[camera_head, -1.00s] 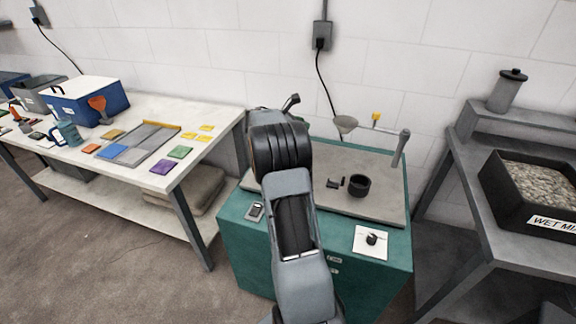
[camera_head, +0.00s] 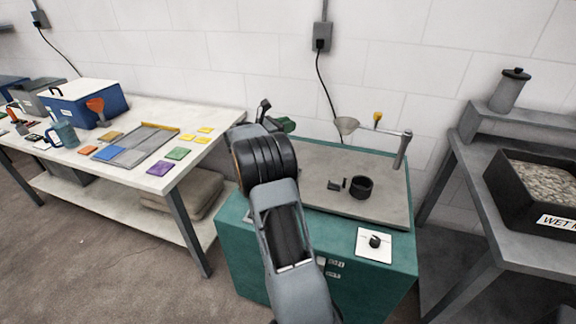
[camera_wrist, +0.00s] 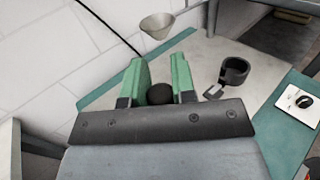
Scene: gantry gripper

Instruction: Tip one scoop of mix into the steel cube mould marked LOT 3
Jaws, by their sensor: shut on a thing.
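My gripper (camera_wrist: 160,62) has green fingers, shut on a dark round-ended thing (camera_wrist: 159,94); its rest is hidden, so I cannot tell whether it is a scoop. In the head view my gripper (camera_head: 285,125) is mostly behind my wrist, above the left back of the teal cabinet (camera_head: 240,250). Grey wet mix fills a black tray (camera_head: 508,190) on the right bench, its label partly cut off. I cannot make out a steel cube mould or a LOT 3 mark in either view.
The left table (camera_head: 215,115) holds a blue box (camera_head: 90,104), a divided tray and coloured cards.

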